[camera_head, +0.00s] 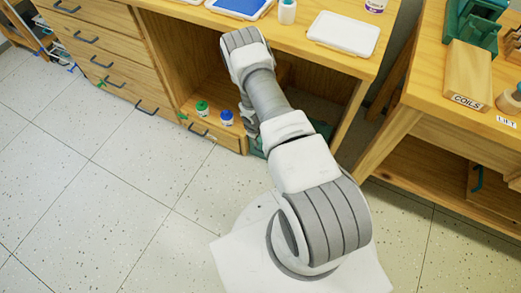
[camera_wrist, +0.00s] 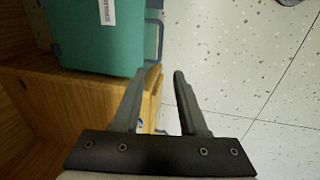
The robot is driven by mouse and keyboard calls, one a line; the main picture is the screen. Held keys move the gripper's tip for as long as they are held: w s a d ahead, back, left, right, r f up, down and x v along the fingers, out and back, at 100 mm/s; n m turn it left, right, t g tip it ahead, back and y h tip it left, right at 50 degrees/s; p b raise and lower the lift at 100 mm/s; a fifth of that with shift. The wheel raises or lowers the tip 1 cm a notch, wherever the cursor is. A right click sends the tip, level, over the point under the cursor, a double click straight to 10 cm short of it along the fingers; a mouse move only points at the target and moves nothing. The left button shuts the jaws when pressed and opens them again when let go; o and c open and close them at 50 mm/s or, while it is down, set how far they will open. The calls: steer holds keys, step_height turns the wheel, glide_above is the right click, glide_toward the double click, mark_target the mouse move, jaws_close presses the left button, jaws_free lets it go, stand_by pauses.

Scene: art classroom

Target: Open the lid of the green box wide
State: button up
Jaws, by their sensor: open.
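The green box (camera_wrist: 98,45) stands on a wooden shelf at the upper left of the wrist view. It has a white label and a blue-grey fitting on its right edge. Its top is cut off by the frame, so I cannot tell how its lid sits. My gripper (camera_wrist: 160,75) is open and empty, with its left fingertip close to the box's lower right corner; I cannot tell whether they touch.
A green-lidded jar (camera_head: 202,108) and a blue-lidded jar (camera_head: 226,118) stand on the low shelf left of my arm. The wooden desk (camera_head: 180,12) overhangs the shelf. A second bench (camera_head: 420,88) stands at the right. The speckled floor (camera_head: 110,190) at the left is clear.

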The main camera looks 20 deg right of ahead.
step_height(320, 180, down, 14)
steer(key=w+d+b, duration=0.1)
steer(key=d+b, duration=0.1)
steer(key=b, duration=0.3)
steer(key=shift+w+r, duration=0.15)
steer(key=shift+w, duration=0.15)
jaws_close()
stand_by(0.9)
